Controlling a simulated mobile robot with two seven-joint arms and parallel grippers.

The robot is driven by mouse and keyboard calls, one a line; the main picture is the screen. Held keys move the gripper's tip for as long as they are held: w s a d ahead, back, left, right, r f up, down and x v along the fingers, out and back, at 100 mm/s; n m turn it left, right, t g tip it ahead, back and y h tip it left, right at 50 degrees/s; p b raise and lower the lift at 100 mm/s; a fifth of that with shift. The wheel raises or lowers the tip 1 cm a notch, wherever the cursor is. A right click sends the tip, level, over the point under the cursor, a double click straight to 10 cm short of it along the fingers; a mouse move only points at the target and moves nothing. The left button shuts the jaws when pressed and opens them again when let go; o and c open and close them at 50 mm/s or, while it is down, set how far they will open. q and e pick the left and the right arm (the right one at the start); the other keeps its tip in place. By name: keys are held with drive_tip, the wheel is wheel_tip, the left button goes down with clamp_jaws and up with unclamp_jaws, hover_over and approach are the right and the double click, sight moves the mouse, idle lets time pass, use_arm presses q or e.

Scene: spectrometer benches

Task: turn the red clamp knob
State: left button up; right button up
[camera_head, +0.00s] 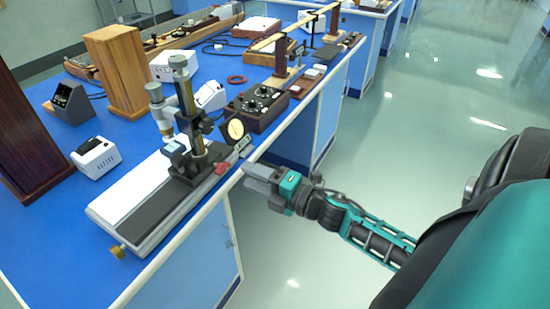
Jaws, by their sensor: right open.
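A small red part that looks like the clamp knob (222,168) sits low on the right side of the measuring instrument (183,110), near the bench's front edge. The instrument has a dark upright column and a microscope-like tube on a long grey base. My right gripper (254,176) is open and empty. In the picture it is just right of the red knob, apart from it, beyond the bench edge over the floor side. My left gripper is not in view.
Open floor (450,100) lies to the right.

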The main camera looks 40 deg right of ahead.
drive_tip(key=v, duration=0.6)
drive_tip(key=shift+a, duration=0.1)
idle(0.4)
drive_tip(key=s+a+f+m+g+h, duration=0.2)
drive_tip(key=a+f+m, duration=0.4)
drive_tip(key=m, duration=0.3)
drive_tip(key=s+a+f+m+g+h, duration=0.2)
drive_tip(key=s+a+f+m+g, duration=0.2)
drive_tip(key=m, duration=0.6)
wheel_tip(320, 180, down, 3)
drive_tip(key=s+a, duration=0.1)
drive_tip(key=a, duration=0.1)
drive_tip(key=shift+s+a+m, duration=0.3)
drive_tip(key=shift+s+a, duration=0.05)
drive_tip(key=shift+a, duration=0.05)
drive_tip(key=shift+c, duration=0.3)
